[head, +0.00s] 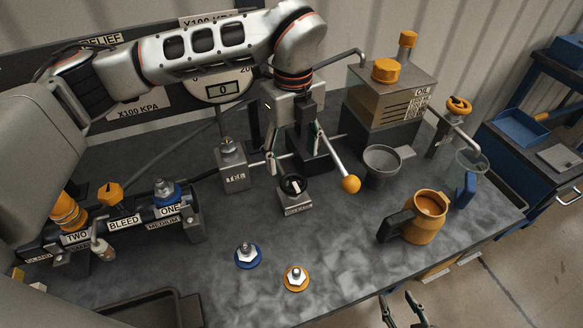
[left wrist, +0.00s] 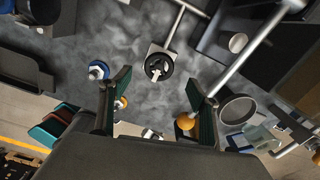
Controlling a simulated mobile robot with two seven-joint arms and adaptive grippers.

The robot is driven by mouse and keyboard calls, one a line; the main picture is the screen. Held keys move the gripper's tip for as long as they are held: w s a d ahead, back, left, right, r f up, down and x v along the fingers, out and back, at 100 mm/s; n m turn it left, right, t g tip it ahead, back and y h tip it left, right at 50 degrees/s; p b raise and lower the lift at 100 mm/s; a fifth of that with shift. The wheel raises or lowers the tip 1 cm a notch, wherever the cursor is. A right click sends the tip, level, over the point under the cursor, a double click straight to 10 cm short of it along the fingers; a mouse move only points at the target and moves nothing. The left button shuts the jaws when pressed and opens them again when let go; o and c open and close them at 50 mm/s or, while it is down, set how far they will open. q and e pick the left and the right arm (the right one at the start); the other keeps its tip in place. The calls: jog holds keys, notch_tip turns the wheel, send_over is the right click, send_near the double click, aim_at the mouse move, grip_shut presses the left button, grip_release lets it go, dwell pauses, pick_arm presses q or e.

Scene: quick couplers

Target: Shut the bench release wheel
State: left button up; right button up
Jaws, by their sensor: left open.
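A small black wheel with a pale bar across it (head: 293,184) sits on a grey metal block with a small label; I take it for the release wheel. It also shows in the left wrist view (left wrist: 159,66), between and beyond the fingers. My left gripper (head: 297,158) points down above it, open and empty, apart from the wheel. Its two dark green pads show in the left wrist view (left wrist: 160,103). My right gripper (head: 404,310) is at the bottom edge of the head view, off the bench front, with its fingers apart and nothing seen between them.
A lever with an orange ball (head: 350,184) leans close right of the wheel. A grey cup (head: 382,165), an orange jug (head: 426,217) and an oil tank (head: 392,100) stand further right. Blue (head: 247,256) and orange (head: 296,278) couplers stand in front. A valve manifold (head: 125,224) is left.

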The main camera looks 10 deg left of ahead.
aim_at(293, 180)
pick_arm(q)
notch_tip(293, 180, down, 7)
jog(key=shift+s+d+f+p, duration=0.1)
jog(key=shift+f+p, duration=0.05)
jog(key=shift+p, duration=0.35)
jog(key=c, duration=1.1)
